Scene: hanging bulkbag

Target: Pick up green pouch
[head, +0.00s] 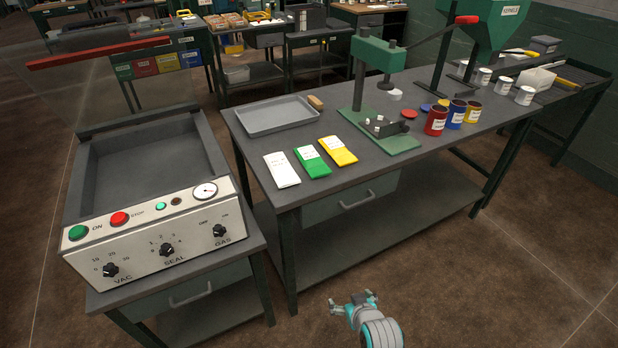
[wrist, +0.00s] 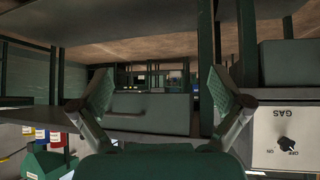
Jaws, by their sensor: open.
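The green pouch (head: 313,161) lies flat on the grey workbench (head: 239,120), with a white label on its upper part. It lies between a white pouch (head: 282,170) on its left and a yellow pouch (head: 338,151) on its right. My gripper (head: 352,304) is in front of the bench and apart from the pouches, over the floor in the head view. In the wrist view my gripper (wrist: 160,108) has its two fingers spread wide with nothing between them. The green pouch cannot be made out in the wrist view.
A vacuum sealer (head: 160,229) stands on the left. A grey tray (head: 277,116) lies behind the pouches. A green press (head: 380,120) and red, blue and yellow cans (head: 437,121) stand to their right. A drawer (head: 350,197) hangs under the bench top. The floor in front is clear.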

